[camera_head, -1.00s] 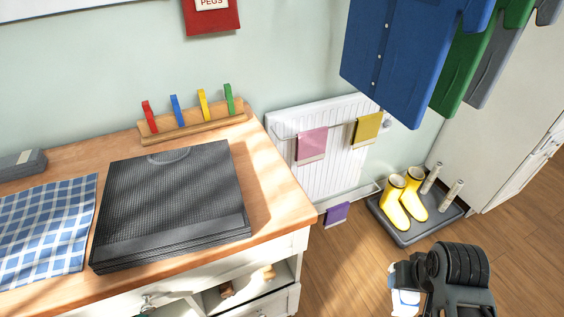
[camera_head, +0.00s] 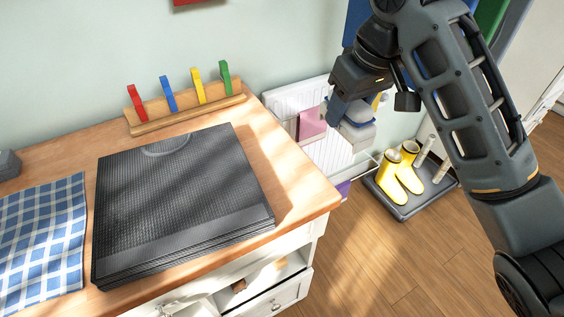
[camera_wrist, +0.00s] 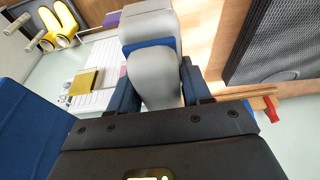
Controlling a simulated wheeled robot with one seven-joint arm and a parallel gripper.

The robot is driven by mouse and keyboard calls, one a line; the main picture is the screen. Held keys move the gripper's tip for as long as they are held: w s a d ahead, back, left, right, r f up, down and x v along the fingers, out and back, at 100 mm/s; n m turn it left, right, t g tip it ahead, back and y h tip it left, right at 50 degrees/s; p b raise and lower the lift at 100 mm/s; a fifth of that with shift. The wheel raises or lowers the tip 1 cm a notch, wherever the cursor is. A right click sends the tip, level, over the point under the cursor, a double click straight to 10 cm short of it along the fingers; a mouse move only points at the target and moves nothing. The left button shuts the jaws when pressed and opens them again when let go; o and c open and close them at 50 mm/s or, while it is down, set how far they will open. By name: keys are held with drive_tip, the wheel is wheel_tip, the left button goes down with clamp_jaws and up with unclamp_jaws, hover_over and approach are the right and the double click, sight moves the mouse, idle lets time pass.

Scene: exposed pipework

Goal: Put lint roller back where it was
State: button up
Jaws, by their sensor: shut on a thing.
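My gripper (camera_head: 347,106) is shut on a light grey, rounded thing with a blue band (camera_head: 359,133). It hangs in the air in front of the radiator, right of the counter's corner in the head view. In the wrist view the grey-and-blue thing (camera_wrist: 150,80) sits between the two dark fingers and sticks out past them. Its full shape is partly hidden, so I cannot tell for certain that it is the lint roller. No other lint roller is clearly visible.
The wooden counter (camera_head: 297,180) holds a black ridged mat stack (camera_head: 180,190), a blue checked cloth (camera_head: 40,240) and a peg rack (camera_head: 185,110). An open compartment (camera_head: 262,275) shows below. Yellow boots (camera_head: 400,168) stand on a floor tray (camera_head: 405,208). Hanging shirts are close behind my arm.

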drive_tip(key=shift+a, duration=0.5)
drive_tip(key=a+f, duration=0.2)
drive_tip(key=a, duration=0.1)
drive_tip(key=w+a+f+b, duration=0.1)
drive_tip(key=a+f, duration=0.1)
drive_tip(key=a, duration=0.2)
drive_tip(key=a+f, duration=0.2)
drive_tip(key=a, duration=0.1)
drive_tip(key=shift+w+a+f, duration=0.2)
drive_tip(key=shift+w+a, duration=0.05)
drive_tip(key=shift+a+f, duration=0.1)
drive_tip(key=shift+f, duration=2)
drive_tip(key=o, duration=1)
drive_tip(key=shift+f, duration=0.1)
